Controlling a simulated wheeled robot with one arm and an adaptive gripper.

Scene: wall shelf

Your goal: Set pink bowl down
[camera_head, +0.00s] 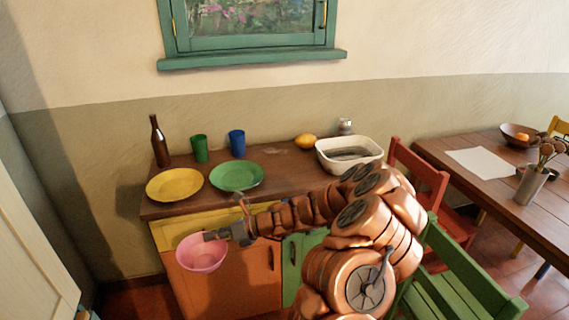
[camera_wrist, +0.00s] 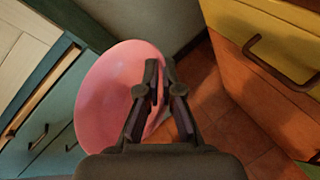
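The pink bowl (camera_head: 202,254) hangs in the air in front of the cabinet, below the level of the countertop's front edge. My gripper (camera_head: 210,236) is shut on its rim at the right side. The wrist view shows the pink bowl (camera_wrist: 112,92) large, left of and partly behind the fingers of my gripper (camera_wrist: 161,78), with the rim pinched between them. The bowl looks empty in the head view. Part of its rim is hidden by the fingers.
Free wood shows between green plate and basin. Chairs stand at right.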

